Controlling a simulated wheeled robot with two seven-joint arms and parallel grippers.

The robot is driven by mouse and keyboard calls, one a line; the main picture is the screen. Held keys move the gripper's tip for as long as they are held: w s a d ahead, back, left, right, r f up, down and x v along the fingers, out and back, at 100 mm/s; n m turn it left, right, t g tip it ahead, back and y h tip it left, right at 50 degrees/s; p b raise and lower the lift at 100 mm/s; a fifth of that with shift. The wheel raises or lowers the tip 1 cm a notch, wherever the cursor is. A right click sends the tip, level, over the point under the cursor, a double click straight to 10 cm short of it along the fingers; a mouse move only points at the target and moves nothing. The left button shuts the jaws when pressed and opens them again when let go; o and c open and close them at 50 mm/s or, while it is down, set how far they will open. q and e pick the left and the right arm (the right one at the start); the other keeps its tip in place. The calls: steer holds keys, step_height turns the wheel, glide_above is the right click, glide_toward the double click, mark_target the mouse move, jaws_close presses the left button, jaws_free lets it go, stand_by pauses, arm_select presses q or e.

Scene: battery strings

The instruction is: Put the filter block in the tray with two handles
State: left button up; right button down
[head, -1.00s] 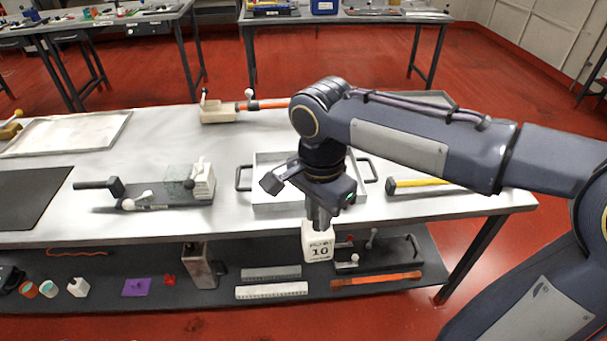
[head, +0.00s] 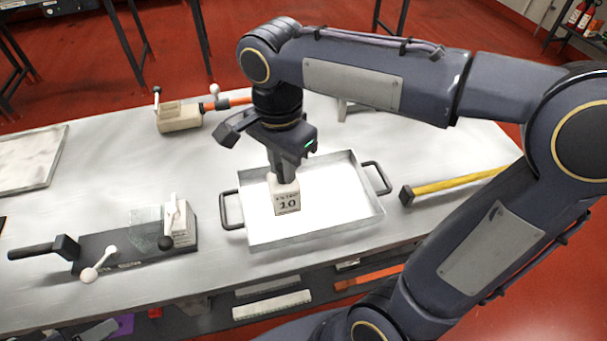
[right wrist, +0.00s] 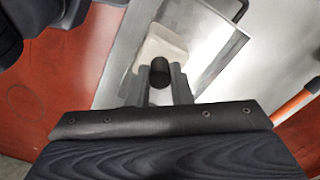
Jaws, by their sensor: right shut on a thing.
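The filter block (head: 286,199) is a small off-white block with "10" printed on its front face. My right gripper (head: 287,178) points down and is shut on its top. The block hangs upright over the left part of the tray with two handles (head: 360,222), a shallow silver tray with a dark handle at each side. I cannot tell whether the block touches the tray floor. In the right wrist view the block (right wrist: 160,45) shows beyond the fingers (right wrist: 160,85), with a black knob between them. My left gripper is not in view.
A toggle-clamp fixture (head: 130,250) stands left of the tray. A tan clamp block (head: 180,117) with an orange bar is behind. A yellow-handled hammer (head: 450,184) lies to the right. Another shallow tray (head: 30,160) is at far left. The tray's right half is empty.

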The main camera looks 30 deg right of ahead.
steer(key=w+d+f, duration=0.6)
steer(key=d+f, duration=0.5)
steer(key=f, duration=0.1)
steer(key=shift+d+f, duration=0.25)
steer(key=shift+f, duration=0.05)
steer(key=shift+f, duration=0.15)
steer(key=c, duration=1.3)
jaws_free()
